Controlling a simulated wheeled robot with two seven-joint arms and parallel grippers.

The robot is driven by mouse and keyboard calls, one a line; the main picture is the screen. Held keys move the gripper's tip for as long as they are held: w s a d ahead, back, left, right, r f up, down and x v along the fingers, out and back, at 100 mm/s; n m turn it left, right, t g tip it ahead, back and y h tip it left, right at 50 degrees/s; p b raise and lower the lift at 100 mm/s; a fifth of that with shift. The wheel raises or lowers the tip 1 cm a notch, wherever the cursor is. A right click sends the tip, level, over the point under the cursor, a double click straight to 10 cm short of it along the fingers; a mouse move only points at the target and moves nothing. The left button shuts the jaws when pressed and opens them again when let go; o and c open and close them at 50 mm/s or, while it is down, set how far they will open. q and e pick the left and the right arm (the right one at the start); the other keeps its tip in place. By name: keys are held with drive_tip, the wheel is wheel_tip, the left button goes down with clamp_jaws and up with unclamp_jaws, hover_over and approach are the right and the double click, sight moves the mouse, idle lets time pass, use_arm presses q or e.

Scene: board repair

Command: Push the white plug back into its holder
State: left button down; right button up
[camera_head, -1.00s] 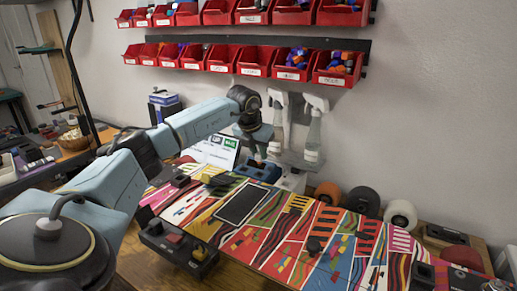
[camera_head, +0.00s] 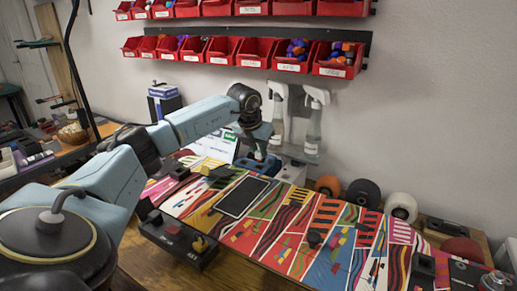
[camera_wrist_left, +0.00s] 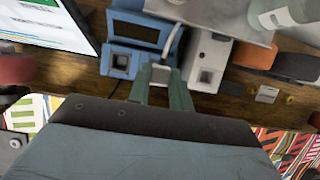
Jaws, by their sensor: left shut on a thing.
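My left gripper (camera_wrist_left: 160,82) is shut on the white plug (camera_wrist_left: 161,74), with one green finger on each side of it. A pale cable (camera_wrist_left: 174,42) runs up from the plug. The plug's front end and how far it sits in anything are hidden. A blue box (camera_wrist_left: 119,62) with a square socket stands just left of the gripper in the wrist view. I cannot tell which is the holder. In the head view, my left gripper (camera_head: 250,150) is at the back of the bench. My right gripper is not in view.
A colourful striped board (camera_head: 330,235) with a dark tablet (camera_head: 242,196) covers the bench in front. Spray bottles (camera_head: 314,125) hang close right of the gripper. A screen (camera_wrist_left: 45,25) stands to its left. Spools (camera_head: 363,192) line the back edge. Red bins (camera_head: 292,55) hang above.

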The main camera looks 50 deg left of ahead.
sight(257, 154)
use_arm(q)
drive_tip(key=shift+f, duration=0.6)
idle(0.8)
drive_tip(key=shift+f, duration=0.4)
idle(0.8)
drive_tip(key=shift+f+p, duration=0.1)
drive_tip(key=shift+p, duration=0.3)
drive_tip(key=shift+f, duration=0.55)
idle(0.9)
drive_tip(key=c, duration=1.2)
unclamp_jaws()
drive_tip(key=shift+o, duration=0.4)
